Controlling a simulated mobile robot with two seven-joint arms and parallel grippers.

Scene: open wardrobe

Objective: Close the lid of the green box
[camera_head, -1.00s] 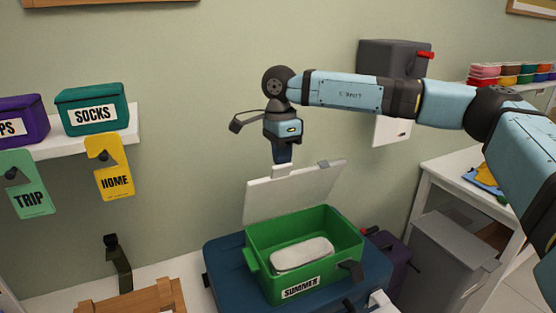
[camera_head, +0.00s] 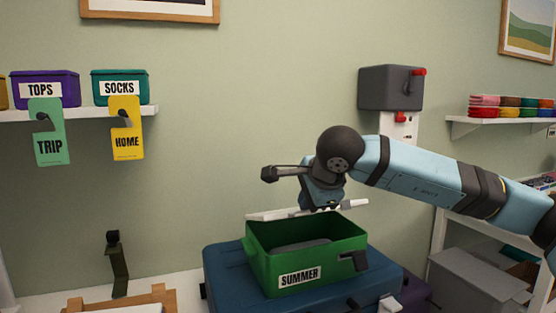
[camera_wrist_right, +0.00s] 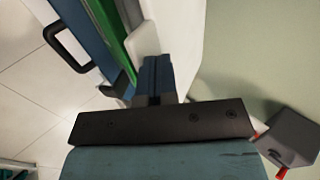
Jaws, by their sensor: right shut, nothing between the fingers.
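My left gripper is not in view.
The box rests on a blue suitcase (camera_head: 225,270). A shelf (camera_head: 75,113) with boxes and hanging tags is on the left wall. A grey wall unit (camera_head: 388,88) is behind my right arm. A grey bin (camera_head: 465,285) stands at the right.

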